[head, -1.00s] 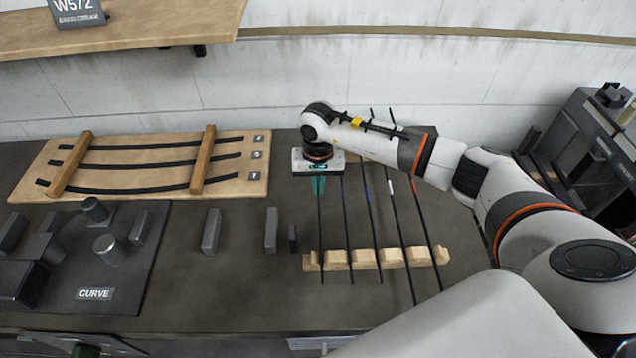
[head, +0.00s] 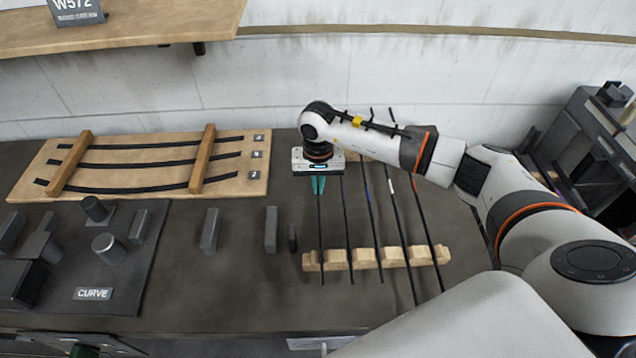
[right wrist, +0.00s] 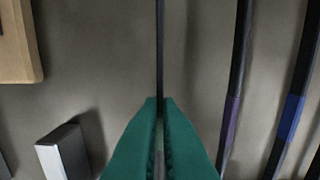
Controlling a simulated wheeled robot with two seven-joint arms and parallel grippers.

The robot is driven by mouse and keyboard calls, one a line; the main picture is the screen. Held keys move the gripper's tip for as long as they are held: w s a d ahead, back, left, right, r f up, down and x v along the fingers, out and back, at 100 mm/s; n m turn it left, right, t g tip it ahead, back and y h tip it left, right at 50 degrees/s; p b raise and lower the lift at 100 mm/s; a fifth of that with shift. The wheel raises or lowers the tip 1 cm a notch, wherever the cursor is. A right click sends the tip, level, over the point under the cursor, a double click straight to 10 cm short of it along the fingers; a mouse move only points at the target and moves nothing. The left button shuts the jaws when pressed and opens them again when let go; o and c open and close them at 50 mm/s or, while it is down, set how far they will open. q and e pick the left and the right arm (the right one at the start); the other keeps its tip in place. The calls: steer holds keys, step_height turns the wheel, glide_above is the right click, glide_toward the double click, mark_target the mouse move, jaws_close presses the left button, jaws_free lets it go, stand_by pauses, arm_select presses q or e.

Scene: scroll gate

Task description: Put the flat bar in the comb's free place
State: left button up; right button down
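My right gripper (head: 318,186) points down at the back of the bench, left of the row of dark bars. In the right wrist view its green fingers (right wrist: 160,103) close on both sides of a thin dark bar (right wrist: 160,45), which I take to be the flat bar. In the head view this bar (head: 320,225) runs forward to the leftmost gap of the wooden comb (head: 365,258). I cannot tell whether it is seated there or just above. Several other bars (head: 347,222) lie across the comb to its right. My left gripper is not in view.
A wooden board (head: 235,180) with curved black strips lies at the left back. Grey blocks (head: 271,230) stand left of the comb; one block (right wrist: 62,150) is near the fingers in the wrist view. A dark "CURVE" plate (head: 130,275) is at front left. A machine stands at right.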

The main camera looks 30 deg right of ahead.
steer(key=shift+f, duration=0.2)
steer(key=c, duration=1.5)
jaws_free()
steer(key=shift+c, duration=0.2)
steer(key=shift+r+b, duration=0.4)
step_height(320, 180, up, 11)
steer(key=b, duration=0.3)
steer(key=shift+r, duration=0.15)
